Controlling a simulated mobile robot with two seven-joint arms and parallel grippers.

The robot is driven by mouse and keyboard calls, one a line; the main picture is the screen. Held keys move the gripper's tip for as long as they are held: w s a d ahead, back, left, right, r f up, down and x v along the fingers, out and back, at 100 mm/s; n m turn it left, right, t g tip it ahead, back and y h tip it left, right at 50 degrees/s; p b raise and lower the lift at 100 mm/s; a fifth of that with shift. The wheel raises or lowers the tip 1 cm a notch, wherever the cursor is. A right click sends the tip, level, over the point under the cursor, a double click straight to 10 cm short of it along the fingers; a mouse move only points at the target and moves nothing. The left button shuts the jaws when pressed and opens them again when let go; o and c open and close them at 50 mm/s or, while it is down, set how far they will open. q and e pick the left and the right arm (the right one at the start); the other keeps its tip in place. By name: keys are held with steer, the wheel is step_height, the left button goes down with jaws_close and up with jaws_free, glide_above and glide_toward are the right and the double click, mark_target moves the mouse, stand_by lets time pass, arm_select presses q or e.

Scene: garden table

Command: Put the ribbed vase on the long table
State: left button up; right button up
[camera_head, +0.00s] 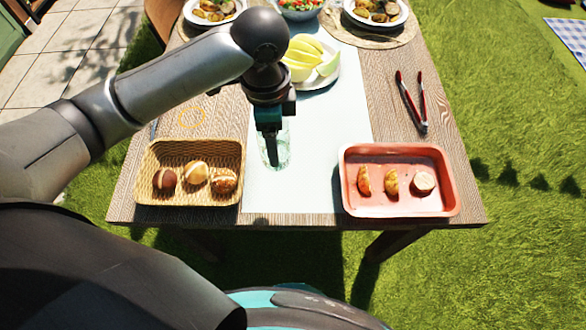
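A clear, pale-green glass vessel, which looks like the ribbed vase (282,151), is upright over the pale runner near the front of the long wooden table (380,95). My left gripper (271,160) points down at the vase, its dark finger overlapping the glass. The fingers line up in this view, so I cannot tell whether they are closed on it. The vase's base appears at or very near the runner; contact is unclear. Part of the vase is hidden behind the gripper. My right gripper is not in view.
A wicker tray with rolls (150,160) is left of the vase. A red tray with food (400,208) is at right. Tongs (412,104), a plate of melon slices (318,62), a salad bowl (298,8) and plates stand farther back. The runner (320,150) is clear right of the vase.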

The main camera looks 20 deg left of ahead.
arm_select(q)
steer(key=m, duration=0.2)
steer(key=w+r+m, duration=0.1)
steer(key=m, duration=0.1)
steer(key=w+r+m, duration=0.1)
steer(key=m, duration=0.1)
steer(key=shift+d+r, duration=0.15)
steer(key=shift+d, duration=0.25)
steer(key=w+d+r+m, duration=0.1)
steer(key=w+r+m, duration=0.3)
steer(key=m, duration=1.1)
steer(key=f+b, duration=0.2)
steer(key=f, duration=0.4)
steer(key=f+b, duration=0.2)
steer(key=f, duration=0.4)
steer(key=s+f+b, duration=0.1)
steer(key=f, duration=0.5)
steer(key=shift+d+b, duration=0.2)
steer(key=shift+b, duration=0.2)
steer(key=shift+f, duration=0.3)
steer(key=shift+w+r, duration=0.1)
